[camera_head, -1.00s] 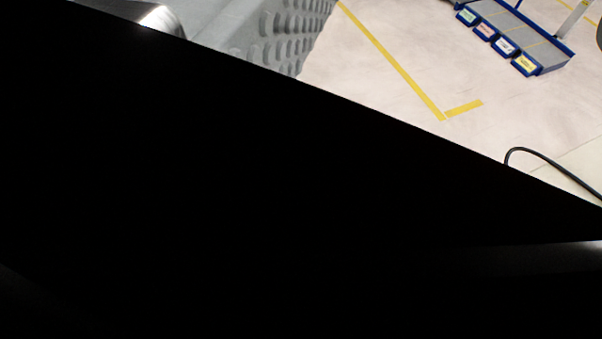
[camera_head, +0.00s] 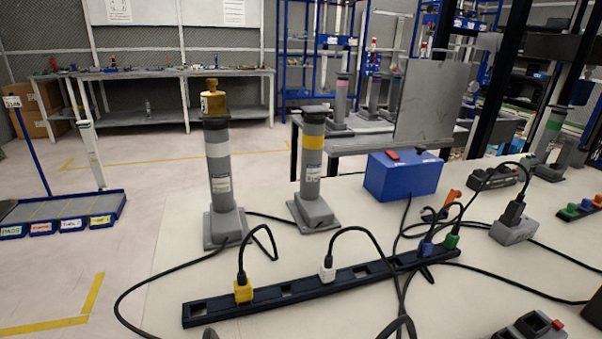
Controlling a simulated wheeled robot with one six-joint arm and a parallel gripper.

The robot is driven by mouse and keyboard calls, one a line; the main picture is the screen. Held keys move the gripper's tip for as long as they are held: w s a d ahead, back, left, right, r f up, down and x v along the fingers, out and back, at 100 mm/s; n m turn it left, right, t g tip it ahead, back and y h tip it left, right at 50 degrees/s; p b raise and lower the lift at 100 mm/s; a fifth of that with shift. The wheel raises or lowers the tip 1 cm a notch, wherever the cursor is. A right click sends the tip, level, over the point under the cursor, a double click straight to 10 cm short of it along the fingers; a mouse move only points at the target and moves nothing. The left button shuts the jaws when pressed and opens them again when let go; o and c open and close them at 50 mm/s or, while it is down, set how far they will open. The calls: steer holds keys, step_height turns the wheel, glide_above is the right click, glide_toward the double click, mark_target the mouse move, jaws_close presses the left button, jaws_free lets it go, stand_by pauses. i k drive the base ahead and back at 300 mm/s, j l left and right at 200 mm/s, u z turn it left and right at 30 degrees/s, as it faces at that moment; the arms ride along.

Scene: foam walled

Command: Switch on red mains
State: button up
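A blue box (camera_head: 403,177) stands on the pale bench top, right of centre, with a small red part (camera_head: 392,155) on its top that looks like a switch. A dark box with a red button (camera_head: 557,325) is partly in view at the bottom right. I cannot tell which of these is the red mains, nor whether either is on. I cannot make out my gripper; a small dark shape at the bottom edge is too cut off to identify.
A black socket strip (camera_head: 330,283) with yellow, white, blue and green plugs lies across the bench (camera_head: 290,318), with loose black cables around it. Two grey posts (camera_head: 218,165) (camera_head: 313,160) stand behind it. A grey adapter (camera_head: 513,230) sits at right. Open floor lies at left.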

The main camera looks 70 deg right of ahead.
mark_target(391, 154)
steer(key=z, duration=2.5)
